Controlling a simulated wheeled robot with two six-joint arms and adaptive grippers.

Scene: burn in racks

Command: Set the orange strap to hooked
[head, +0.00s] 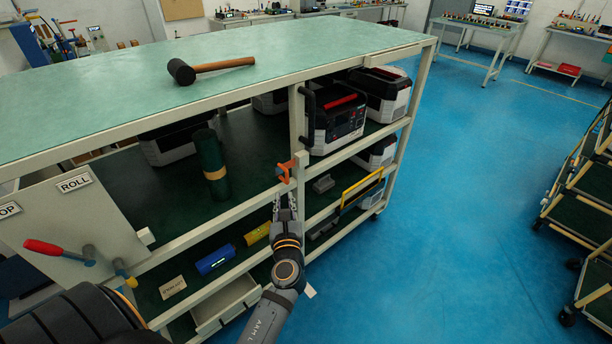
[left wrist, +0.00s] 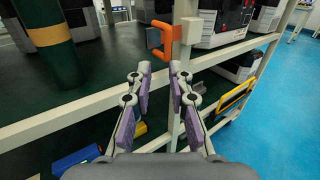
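The orange strap (head: 285,171) is a small orange bracket-like piece on the front rail of the rack, beside the rack's upright. In the left wrist view the orange strap (left wrist: 165,40) is ahead of and above the fingertips, next to a white block on the post. My left gripper (head: 286,200) is just below the strap in the head view. In the left wrist view my left gripper (left wrist: 160,72) has its two purple-padded fingers apart with nothing between them, and they do not touch the strap. My right gripper is not in view.
A rack with a green top (head: 330,50) fills the middle; a mallet (head: 210,68) lies on it. Power units (head: 335,120) and a green roll (head: 212,165) stand on its shelf. The rails lie close around my left gripper. Blue floor (head: 450,200) is clear at right.

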